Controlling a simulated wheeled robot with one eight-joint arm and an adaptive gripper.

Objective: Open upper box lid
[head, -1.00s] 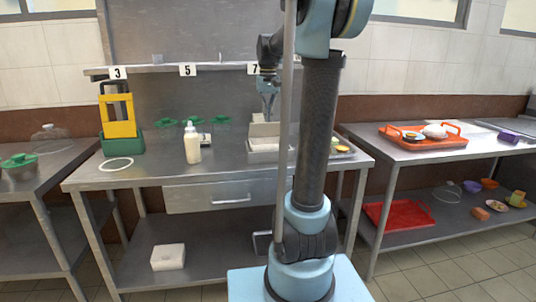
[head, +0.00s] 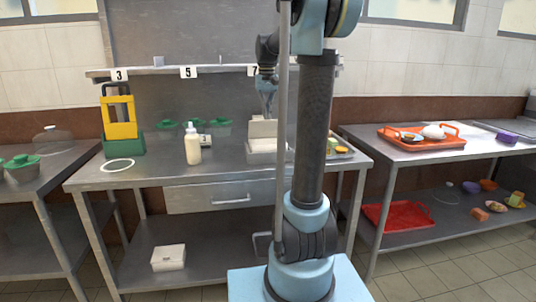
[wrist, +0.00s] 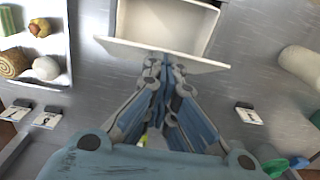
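The upper white box (head: 266,147) stands on the right part of the middle table. Its lid (head: 263,128) is raised and stands up from the box. In the wrist view the box interior (wrist: 165,22) is visible and looks empty, with the raised lid (wrist: 115,46) between it and my fingers. My gripper (head: 266,105) points down just above the lid. In the wrist view its fingers (wrist: 163,65) are together, with the tips overlapping the lid's edge. Whether they touch it I cannot tell. A second white box (head: 168,257) sits closed on the lower shelf.
A cream bottle (head: 192,146) and a yellow-green rack (head: 121,120) stand left of the upper box. A white tray with food (wrist: 60,45) lies beside it in the wrist view. A numbered shelf (head: 215,70) runs behind. The table front is mostly clear.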

